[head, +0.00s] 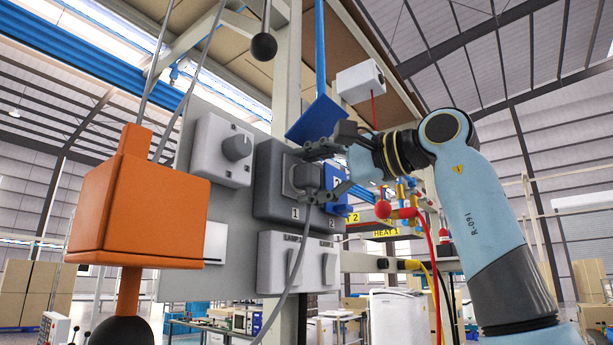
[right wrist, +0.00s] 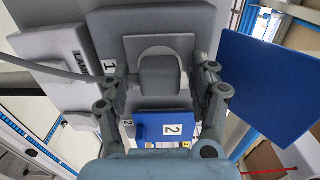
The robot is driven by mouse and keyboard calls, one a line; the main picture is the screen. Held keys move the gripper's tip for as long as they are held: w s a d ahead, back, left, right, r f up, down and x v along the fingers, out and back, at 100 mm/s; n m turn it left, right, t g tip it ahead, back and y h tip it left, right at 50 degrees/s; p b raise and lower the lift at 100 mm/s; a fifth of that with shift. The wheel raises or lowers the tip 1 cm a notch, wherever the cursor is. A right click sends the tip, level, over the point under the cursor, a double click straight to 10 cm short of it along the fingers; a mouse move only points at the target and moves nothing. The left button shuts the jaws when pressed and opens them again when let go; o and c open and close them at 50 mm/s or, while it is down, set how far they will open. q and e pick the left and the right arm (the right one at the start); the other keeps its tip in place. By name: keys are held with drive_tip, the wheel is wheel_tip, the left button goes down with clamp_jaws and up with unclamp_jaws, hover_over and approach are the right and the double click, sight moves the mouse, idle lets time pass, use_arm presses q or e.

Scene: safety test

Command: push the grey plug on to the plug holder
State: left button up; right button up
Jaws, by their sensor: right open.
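The grey plug (head: 308,177) stands at the socket marked 1 on the dark grey plug holder (head: 268,185), its cable hanging down. I cannot tell whether it is fully seated. My right gripper (head: 322,172) is open, with one finger above the plug and one below it. In the right wrist view the plug (right wrist: 160,78) lies between the spread fingers of the gripper (right wrist: 162,98), with a gap visible on each side. The holder (right wrist: 115,30) is behind it. My left gripper is not in view.
A blue cover (head: 314,122) rises above the holder, and a blue part marked 2 (right wrist: 172,128) sits beside the plug. A knob box (head: 220,150) and lamp switches (head: 297,264) share the grey panel. An orange box (head: 140,215) hangs at left.

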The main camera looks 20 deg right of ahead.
sight(316, 174)
idle(0.3)
drive_tip(key=shift+c, duration=0.2)
clamp_jaws()
drive_tip(key=shift+s+d, duration=0.15)
drive_tip(key=shift+s+d+b, duration=0.45)
drive_tip(key=shift+s, duration=0.1)
drive_tip(key=shift+b+v, duration=0.9)
drive_tip(key=shift+v, duration=1.15)
drive_tip(key=shift+s, duration=0.1)
